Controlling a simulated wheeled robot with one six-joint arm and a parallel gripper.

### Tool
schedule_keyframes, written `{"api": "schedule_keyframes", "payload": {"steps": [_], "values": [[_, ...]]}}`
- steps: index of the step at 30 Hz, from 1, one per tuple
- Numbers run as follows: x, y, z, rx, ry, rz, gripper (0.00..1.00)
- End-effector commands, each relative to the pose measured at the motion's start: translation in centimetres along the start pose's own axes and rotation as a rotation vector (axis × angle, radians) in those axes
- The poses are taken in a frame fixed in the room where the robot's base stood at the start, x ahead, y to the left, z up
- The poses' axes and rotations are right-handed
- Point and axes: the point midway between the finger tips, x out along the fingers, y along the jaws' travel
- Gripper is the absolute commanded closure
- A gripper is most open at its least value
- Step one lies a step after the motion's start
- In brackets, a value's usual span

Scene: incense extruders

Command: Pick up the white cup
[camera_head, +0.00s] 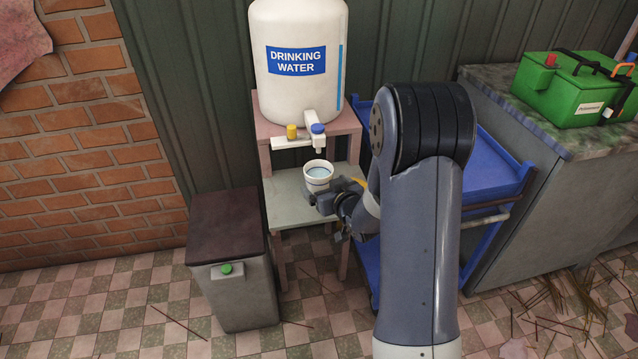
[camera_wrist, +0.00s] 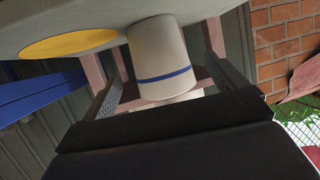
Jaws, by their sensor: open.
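The white cup (camera_head: 318,183) is upright below the tap of the water tank, over the grey lower shelf, with a pale bluish surface inside. I cannot tell for sure that it rests on the shelf. In the wrist view the cup (camera_wrist: 160,58) shows a blue band and lies between my two fingers. My gripper (camera_wrist: 163,47) is open, with a gap on each side of the cup. In the head view my gripper (camera_head: 328,201) is at the cup's lower right; its fingertips are partly hidden there.
The white drinking water tank (camera_head: 297,92) stands on the pink stand top (camera_head: 345,122), its tap (camera_head: 318,140) close above the cup. A grey bin (camera_head: 237,290) is left of the stand. A blue cart (camera_head: 495,165) and a counter (camera_head: 590,190) with a green box (camera_head: 565,95) are right.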

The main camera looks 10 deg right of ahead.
Motion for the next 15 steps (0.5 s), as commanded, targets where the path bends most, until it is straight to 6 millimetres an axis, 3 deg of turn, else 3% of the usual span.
{"api": "schedule_keyframes", "payload": {"steps": [15], "values": [[5.4,0.0,-0.4,-0.001,-0.001,0.001,0.08]]}}
